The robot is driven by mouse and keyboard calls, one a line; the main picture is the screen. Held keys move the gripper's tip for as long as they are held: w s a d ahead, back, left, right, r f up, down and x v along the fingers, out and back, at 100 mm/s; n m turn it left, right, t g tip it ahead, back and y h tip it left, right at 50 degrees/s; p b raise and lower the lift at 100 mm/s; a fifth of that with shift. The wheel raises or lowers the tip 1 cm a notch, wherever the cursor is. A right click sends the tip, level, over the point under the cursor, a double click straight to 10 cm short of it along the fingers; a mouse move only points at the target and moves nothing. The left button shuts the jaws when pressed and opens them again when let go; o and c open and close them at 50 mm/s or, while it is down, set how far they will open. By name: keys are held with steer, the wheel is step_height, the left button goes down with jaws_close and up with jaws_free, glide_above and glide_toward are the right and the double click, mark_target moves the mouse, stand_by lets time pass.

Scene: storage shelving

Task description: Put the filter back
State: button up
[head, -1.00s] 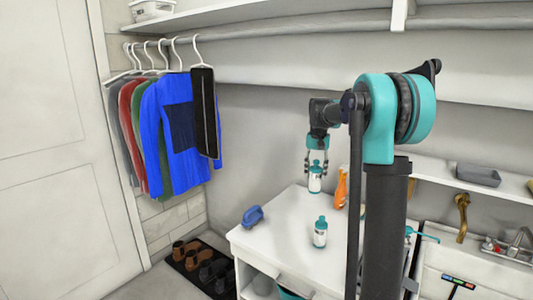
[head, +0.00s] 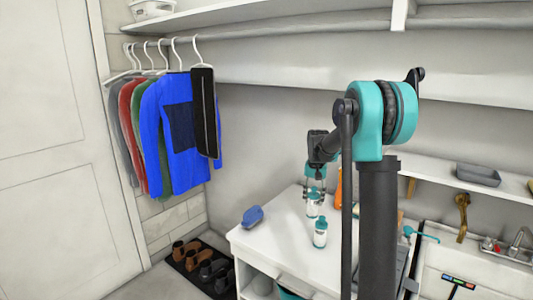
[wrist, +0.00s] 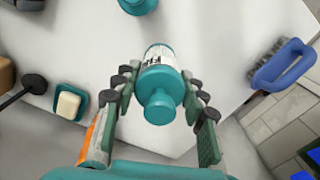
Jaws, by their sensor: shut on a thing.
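My gripper (head: 315,190) is shut on a white bottle with a teal cap (head: 313,209), above the white counter (head: 275,240). In the wrist view the held bottle (wrist: 158,78) sits between the fingers (wrist: 160,100), cap toward the camera. I cannot tell whether its base touches the counter. I cannot make out anything that is plainly a filter.
A blue brush (head: 252,216) lies at the counter's left edge. An orange bottle (head: 338,190) is partly hidden by my arm. A soap dish (wrist: 68,103) shows in the wrist view. The sink (head: 470,270) is at right; clothes (head: 175,130) hang at left. The counter's left half is mostly clear.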

step_height(320, 180, up, 14)
steer(key=shift+f, duration=0.15)
step_height(320, 180, down, 13)
steer(key=shift+f, duration=0.2)
steer(key=shift+s+a, duration=0.2)
steer(key=s+a+r+n, duration=0.55)
steer(key=s+r, duration=0.45)
steer(key=r, duration=0.2)
steer(key=f, duration=1.9)
steer(key=shift+a+f, duration=0.25)
steer(key=shift+f, duration=0.15)
steer(key=o, duration=1.3)
steer(key=shift+f, duration=0.1)
steer(key=shift+c, duration=0.2)
